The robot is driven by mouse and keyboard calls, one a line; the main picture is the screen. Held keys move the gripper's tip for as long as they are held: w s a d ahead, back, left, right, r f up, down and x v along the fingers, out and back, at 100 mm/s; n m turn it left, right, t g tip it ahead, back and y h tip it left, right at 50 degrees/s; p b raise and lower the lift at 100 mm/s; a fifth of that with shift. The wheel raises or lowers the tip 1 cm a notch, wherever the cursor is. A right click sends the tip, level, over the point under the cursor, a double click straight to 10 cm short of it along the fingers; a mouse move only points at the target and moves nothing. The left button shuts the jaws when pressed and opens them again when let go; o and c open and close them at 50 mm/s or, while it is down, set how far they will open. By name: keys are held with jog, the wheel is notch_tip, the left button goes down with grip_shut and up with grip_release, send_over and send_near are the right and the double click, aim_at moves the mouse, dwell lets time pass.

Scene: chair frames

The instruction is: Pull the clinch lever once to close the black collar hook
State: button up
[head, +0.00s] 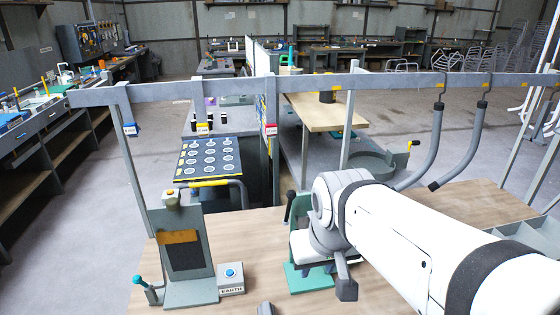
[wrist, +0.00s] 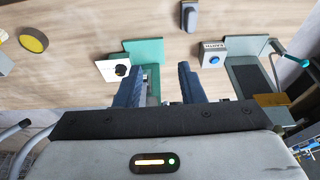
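My gripper (wrist: 162,69) is open and empty in the wrist view, its two dark blue fingers apart above the wooden bench. A teal fixture (wrist: 148,55) with a white plate and a black round part lies beyond the left finger. In the head view my arm partly hides this fixture (head: 297,279), and a black-ended lever (head: 289,203) stands at its left side. A teal-handled lever (head: 139,283) sits by a grey stand (head: 184,255) at the left. Curved grey hooks with black collars hang from the rail, including one hook (head: 437,140). I cannot tell which lever is the clinch lever.
A small box (head: 231,278) with a blue button stands beside the grey stand. A dark grey part (wrist: 189,15) lies on the bench. The grey overhead rail (head: 220,89) crosses above the bench's far side.

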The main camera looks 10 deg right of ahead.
jog(key=p, duration=0.2)
send_near(292, 191)
jog(key=f, duration=0.2)
jog(key=b+x, duration=0.4)
jog(key=x, duration=0.3)
jog(key=shift+w+f+b, duration=0.2)
jog(key=shift+b, duration=0.15)
jog(key=shift+w, duration=0.15)
jog(key=shift+c, duration=0.9)
jog(key=c, duration=0.4)
jog(key=shift+s+f+b, duration=0.6)
jog(key=shift+s+b, duration=0.1)
jog(key=shift+s, duration=0.15)
jog(key=shift+s+f+b, duration=0.6)
jog(key=shift+s+b, duration=0.05)
jog(key=shift+s, duration=0.2)
jog(key=shift+s+f+b, duration=0.6)
jog(key=shift+s+b, duration=0.1)
jog(key=shift+s, duration=0.15)
